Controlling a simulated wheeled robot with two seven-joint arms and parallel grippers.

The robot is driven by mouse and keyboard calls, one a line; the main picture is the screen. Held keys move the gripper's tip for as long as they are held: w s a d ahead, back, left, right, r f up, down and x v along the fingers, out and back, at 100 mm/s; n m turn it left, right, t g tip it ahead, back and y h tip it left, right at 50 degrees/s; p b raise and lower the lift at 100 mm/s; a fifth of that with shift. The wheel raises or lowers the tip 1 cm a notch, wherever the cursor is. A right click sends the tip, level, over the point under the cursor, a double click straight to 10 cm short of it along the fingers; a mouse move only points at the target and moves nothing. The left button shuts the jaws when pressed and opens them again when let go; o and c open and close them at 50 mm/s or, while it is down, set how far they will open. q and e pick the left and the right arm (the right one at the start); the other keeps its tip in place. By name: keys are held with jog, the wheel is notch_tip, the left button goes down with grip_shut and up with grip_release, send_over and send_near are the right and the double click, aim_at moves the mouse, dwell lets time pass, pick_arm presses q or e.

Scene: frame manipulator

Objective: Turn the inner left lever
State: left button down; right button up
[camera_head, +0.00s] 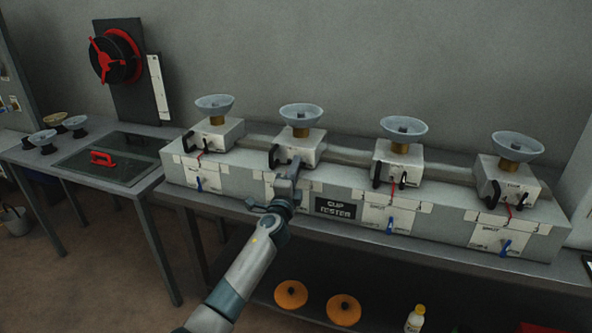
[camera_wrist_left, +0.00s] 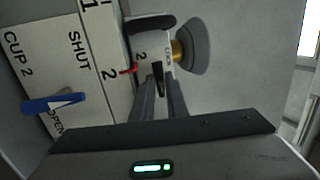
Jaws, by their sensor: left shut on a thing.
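The inner left unit is the second cup unit (camera_head: 300,146) from the left, a white box with a grey cup on top. Its small black lever (camera_wrist_left: 158,77) shows between my fingertips in the left wrist view. My left gripper (camera_head: 296,167) is at the front of this box; it also shows in the left wrist view (camera_wrist_left: 160,86), shut on the lever. In the head view my gripper hides the lever. A larger black handle (camera_wrist_left: 152,25) sits on the same box beside the lever. My right gripper is not in view.
A blue valve handle (camera_wrist_left: 55,102) sits on the CUP 2 panel, between SHUT and OPEN labels. Other cup units stand along the grey bench, one to the left (camera_head: 214,130) and two to the right (camera_head: 399,158). A side table (camera_head: 60,165) is at the left.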

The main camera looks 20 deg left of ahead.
pick_arm(q)
jog(key=shift+f, duration=0.1)
jog(key=c, duration=1.8)
grip_release()
jog(key=shift+o, duration=0.2)
jog(key=shift+s, duration=0.1)
